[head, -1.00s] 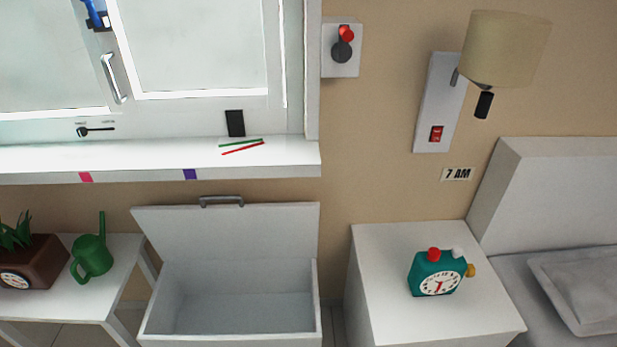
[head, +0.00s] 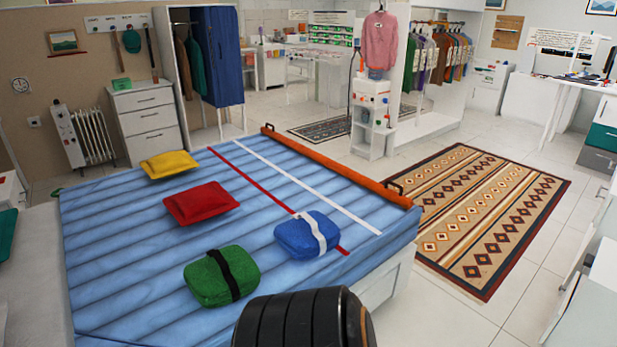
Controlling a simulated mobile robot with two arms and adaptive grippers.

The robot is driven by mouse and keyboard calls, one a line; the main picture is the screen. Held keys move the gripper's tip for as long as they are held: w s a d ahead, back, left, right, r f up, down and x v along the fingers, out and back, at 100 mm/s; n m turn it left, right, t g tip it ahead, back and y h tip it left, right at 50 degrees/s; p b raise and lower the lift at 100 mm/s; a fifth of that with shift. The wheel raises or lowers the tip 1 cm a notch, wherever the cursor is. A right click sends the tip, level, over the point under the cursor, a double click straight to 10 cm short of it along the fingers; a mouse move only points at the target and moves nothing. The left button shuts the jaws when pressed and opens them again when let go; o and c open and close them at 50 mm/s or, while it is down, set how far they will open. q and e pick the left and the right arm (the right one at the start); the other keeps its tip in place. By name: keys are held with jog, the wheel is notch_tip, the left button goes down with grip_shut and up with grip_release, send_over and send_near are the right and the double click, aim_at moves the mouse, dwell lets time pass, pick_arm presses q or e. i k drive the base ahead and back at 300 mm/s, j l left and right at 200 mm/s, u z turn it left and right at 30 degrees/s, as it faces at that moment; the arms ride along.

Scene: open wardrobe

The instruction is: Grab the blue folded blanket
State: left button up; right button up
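The blue folded blanket (head: 305,236) lies on the bed (head: 130,265) in the head view, near the bed's right edge. It has a white band around its middle and nothing touches it from above. A dark rounded part of my own arm shows at the bottom centre, nearer to me than the blanket. Neither of my grippers is in view.
A green folded blanket (head: 222,274) with a black band, a red cushion (head: 200,203) and a yellow cushion (head: 169,164) lie on the bed. An orange roll (head: 335,167) lines its far edge. A patterned rug (head: 490,215) and open floor are to the right.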

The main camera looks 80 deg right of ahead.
aim_at(307, 235)
jog(key=z, duration=2.7)
jog(key=i+l+u, duration=0.1)
jog(key=u, duration=0.25)
jog(key=i+l+u, duration=0.1)
jog(key=u, duration=0.3)
jog(key=l+u, duration=0.2)
jog(key=u, duration=0.15)
